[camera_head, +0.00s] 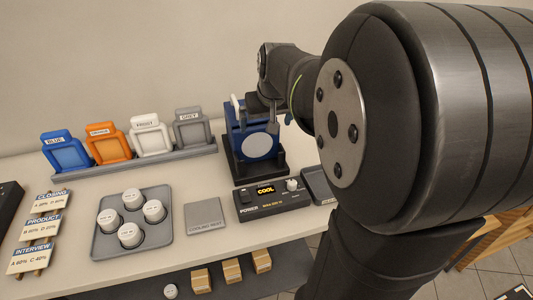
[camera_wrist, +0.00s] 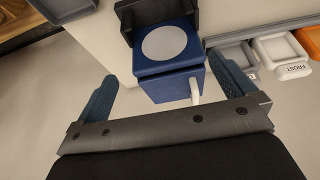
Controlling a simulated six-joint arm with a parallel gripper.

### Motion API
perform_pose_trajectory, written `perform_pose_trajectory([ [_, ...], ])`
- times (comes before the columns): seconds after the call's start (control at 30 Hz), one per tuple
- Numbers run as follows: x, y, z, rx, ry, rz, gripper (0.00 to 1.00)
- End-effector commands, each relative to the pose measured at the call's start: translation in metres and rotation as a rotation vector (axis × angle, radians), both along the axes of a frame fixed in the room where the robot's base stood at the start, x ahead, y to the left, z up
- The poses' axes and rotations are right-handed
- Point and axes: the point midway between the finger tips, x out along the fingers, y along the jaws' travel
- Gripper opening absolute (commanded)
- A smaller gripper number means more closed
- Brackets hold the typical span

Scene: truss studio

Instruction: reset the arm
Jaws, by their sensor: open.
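My gripper (camera_wrist: 162,70) is open, its two blue fingers spread wide in the wrist view. It also shows in the head view (camera_head: 257,112), small and partly hidden, at the blue box-shaped unit. The blue unit (camera_head: 257,146) has a white round disc on its front and stands on a black base. In the wrist view the blue unit (camera_wrist: 170,85) lies between and beyond the fingers, with a white lever (camera_wrist: 195,90) at its near edge. Nothing is seen held. My arm covers the right of the head view.
A control box (camera_head: 270,200) reading COOL sits before the blue unit. A cooling rest (camera_head: 205,216) and a grey tray (camera_head: 105,245) with several white capped jars are left of it. Blue, orange, white and grey frames stand in a rack (camera_head: 150,161). Label cards (camera_head: 40,228) stand far left.

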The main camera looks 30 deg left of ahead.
Motion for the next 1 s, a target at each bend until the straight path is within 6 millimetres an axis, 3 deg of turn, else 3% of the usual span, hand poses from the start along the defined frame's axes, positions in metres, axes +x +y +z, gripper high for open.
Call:
perform_pose_trajectory([
  [0.33,-0.001,-0.002,0.007,0.002,-0.002,0.0,1.0],
  [0.73,-0.021,-0.021,0.073,0.003,-0.004,0.0,1.0],
  [1.0,-0.027,-0.028,0.092,0.001,-0.001,0.0,1.0],
])
